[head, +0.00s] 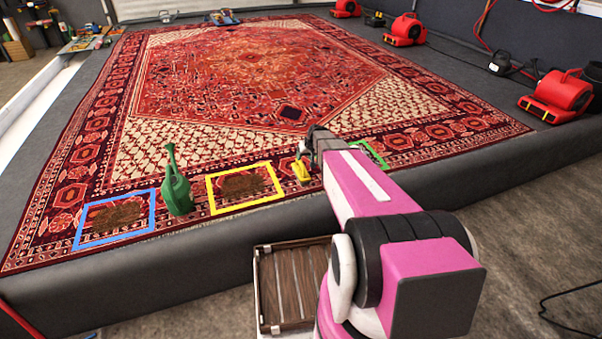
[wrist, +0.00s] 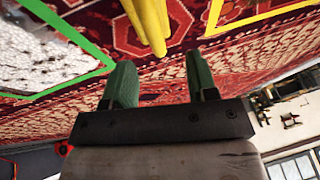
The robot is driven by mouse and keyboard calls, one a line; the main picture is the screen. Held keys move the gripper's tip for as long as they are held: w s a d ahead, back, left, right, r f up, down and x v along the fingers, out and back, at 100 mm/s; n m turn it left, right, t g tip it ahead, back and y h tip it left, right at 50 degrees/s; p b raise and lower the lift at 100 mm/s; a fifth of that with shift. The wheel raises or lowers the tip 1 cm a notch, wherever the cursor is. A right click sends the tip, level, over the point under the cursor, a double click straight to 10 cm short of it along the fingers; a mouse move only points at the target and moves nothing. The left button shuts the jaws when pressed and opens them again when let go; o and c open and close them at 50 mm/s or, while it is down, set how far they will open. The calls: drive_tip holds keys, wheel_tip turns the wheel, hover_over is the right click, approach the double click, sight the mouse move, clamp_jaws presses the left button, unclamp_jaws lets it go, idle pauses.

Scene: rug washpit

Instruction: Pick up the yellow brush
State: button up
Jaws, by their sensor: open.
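The yellow brush (head: 301,171) is on the patterned red rug near its front edge, just right of the yellow square outline. In the wrist view the brush (wrist: 148,22) shows as a long yellow shape, cut off by the top edge. My gripper (wrist: 158,62) is open, its two green fingers apart with nothing between them. The brush lies beyond the fingertips, roughly in line with the gap. In the head view my arm reaches over the rug edge, and the dark gripper end (head: 313,137) is close by the brush; its fingers are hard to make out.
A green watering can (head: 177,187) stands left of the yellow outline (head: 243,210). A blue outline (head: 114,240) is farther left, a green outline (head: 384,160) right of the brush. Red blowers (head: 560,92) line the right side. A slatted crate (head: 262,310) stands below the raised edge.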

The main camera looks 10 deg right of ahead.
sight(302, 163)
drive_tip(key=x, duration=0.8)
drive_tip(key=shift+w+d+f, duration=0.15)
drive_tip(key=shift+d+f, duration=0.1)
drive_tip(key=shift+d, duration=0.05)
clamp_jaws()
